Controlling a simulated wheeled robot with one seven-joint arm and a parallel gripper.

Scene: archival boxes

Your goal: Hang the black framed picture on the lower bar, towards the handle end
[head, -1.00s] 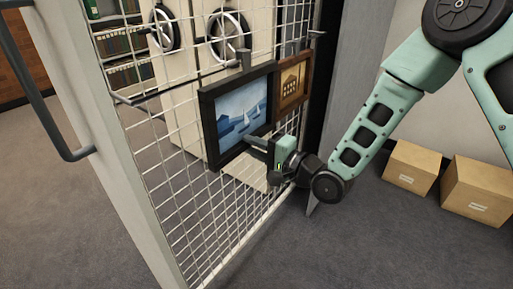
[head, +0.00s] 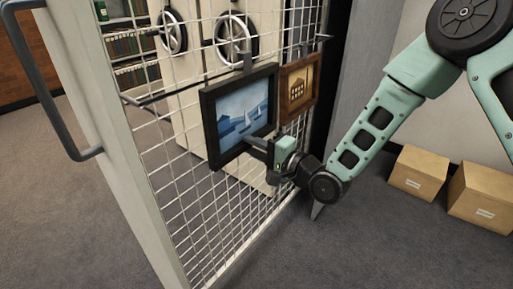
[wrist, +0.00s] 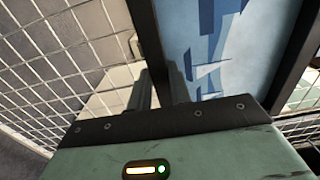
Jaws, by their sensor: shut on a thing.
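The black framed picture (head: 212,131), with sailboats on blue, is upright in front of the mesh panel. My gripper (head: 257,144) is shut on its bottom edge; in the wrist view the fingers (wrist: 158,88) close on the dark frame (wrist: 168,45). The lower bar (head: 150,99) runs across the mesh, its near end at the left. A hanger (head: 247,62) stands above the picture's top edge at the bar's height; I cannot tell whether it rests on the bar. The handle (head: 80,156) is on the panel's left post.
A brown framed picture (head: 300,85) hangs just right of the black one. The bar left of the black picture is bare. Wire mesh (head: 190,205) lies close behind. Cardboard boxes (head: 418,172) sit on the floor at right. A pale cabinet with wheel handles (head: 237,35) stands behind.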

